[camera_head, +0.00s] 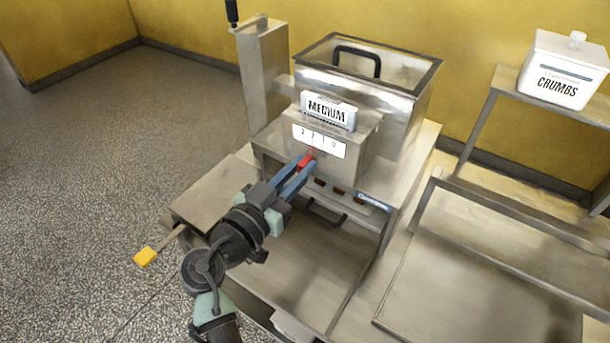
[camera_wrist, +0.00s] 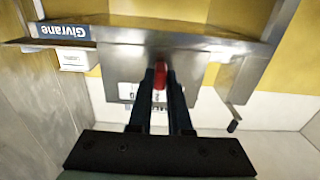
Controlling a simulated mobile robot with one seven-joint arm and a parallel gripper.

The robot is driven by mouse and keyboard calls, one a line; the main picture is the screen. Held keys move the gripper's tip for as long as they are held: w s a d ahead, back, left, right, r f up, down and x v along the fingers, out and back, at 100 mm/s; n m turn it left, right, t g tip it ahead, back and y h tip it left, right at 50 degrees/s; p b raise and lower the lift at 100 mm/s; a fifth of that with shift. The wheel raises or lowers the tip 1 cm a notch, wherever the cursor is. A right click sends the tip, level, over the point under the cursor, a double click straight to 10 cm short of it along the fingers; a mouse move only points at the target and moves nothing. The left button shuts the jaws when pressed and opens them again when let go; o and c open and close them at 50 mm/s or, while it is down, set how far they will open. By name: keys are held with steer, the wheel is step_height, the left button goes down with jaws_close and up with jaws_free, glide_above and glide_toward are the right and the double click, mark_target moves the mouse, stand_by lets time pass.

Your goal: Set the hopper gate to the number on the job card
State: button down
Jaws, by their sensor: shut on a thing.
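The hopper (camera_head: 380,80) is a steel box with a lid and black handle on top of the machine. A white card reading MEDIUM (camera_head: 329,111) is on its front. Below it is a white scale plate (camera_head: 319,141) with small marks that I cannot read surely. My gripper (camera_head: 303,163) is shut on a small red gate knob (camera_head: 305,160) just below the scale, left of its middle. In the wrist view the red knob (camera_wrist: 160,76) sits between the fingertips, and the fingers cover part of the scale plate (camera_wrist: 125,92).
A yellow-ended lever (camera_head: 146,256) sticks out at the machine's lower left. A white CRUMBS tub (camera_head: 564,70) stands on a steel shelf (camera_head: 508,79) at the right. A tall steel column (camera_head: 262,75) rises left of the hopper. Open floor lies at the left.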

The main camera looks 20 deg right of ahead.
steer(key=c, duration=0.8)
jaws_free()
steer(key=shift+c, duration=0.2)
steer(key=b+v, duration=0.3)
steer(key=v, duration=1)
